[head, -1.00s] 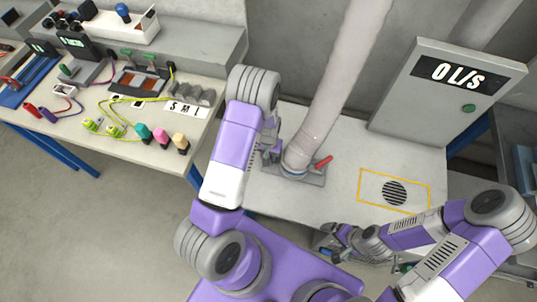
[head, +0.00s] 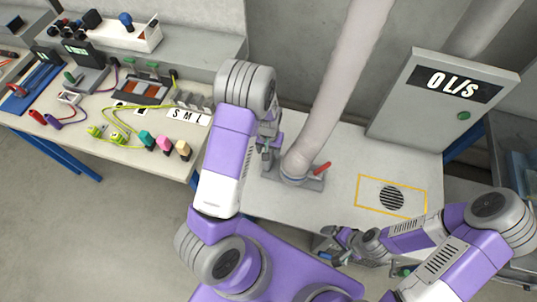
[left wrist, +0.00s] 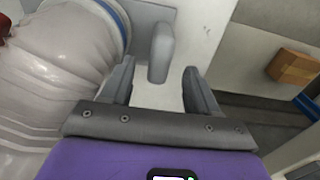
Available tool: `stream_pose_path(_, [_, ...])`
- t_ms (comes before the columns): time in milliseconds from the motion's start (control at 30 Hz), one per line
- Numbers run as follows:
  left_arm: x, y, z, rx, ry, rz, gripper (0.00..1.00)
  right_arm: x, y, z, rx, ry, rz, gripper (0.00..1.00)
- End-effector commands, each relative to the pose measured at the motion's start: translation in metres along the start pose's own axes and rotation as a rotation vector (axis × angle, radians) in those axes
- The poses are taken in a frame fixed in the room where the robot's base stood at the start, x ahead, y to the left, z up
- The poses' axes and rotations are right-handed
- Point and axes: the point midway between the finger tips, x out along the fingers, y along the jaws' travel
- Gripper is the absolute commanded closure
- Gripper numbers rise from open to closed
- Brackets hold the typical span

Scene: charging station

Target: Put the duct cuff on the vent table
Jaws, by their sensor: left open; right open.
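The duct cuff (head: 294,169) is the lower end of the pale hose (head: 340,90). It stands on a grey base plate (head: 315,184) on the white vent table (head: 320,206), with a red lever (head: 322,168) at its right. The left wrist view shows its blue ring (left wrist: 118,20) and a grey upright handle (left wrist: 161,50). My left gripper (head: 268,148) is beside the cuff's left side. It is open, with the handle just ahead of and between its fingertips (left wrist: 157,76), not gripped. My right gripper (head: 328,240) is open and low at the table's front edge.
A round vent grille (head: 391,197) inside a yellow outline (head: 362,193) is on the table's right. A grey panel reading "0 L/s" (head: 440,100) stands behind it. A cluttered workbench (head: 70,150) is at the left. The tabletop between cuff and grille is clear.

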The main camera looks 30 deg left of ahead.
Motion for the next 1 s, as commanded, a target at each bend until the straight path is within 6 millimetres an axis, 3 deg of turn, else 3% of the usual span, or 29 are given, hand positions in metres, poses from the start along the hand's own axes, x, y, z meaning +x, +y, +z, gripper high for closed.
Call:
stream_pose_path(100, [-0.021, 0.000, 0.000, -0.001, 0.001, 0.000, 0.40, -0.006, -0.002, 0.000, 0.000, 0.000, 0.000, 0.00])
stream_pose_path(267, [-0.033, 0.000, 0.000, -0.001, -0.001, 0.000, 0.40, -0.009, -0.003, 0.000, 0.000, 0.000, 0.000, 0.00])
stream_pose_path(1000, [-0.034, 0.000, 0.001, -0.002, -0.002, -0.001, 0.40, -0.008, -0.003, 0.000, 0.000, 0.001, 0.000, 0.00])
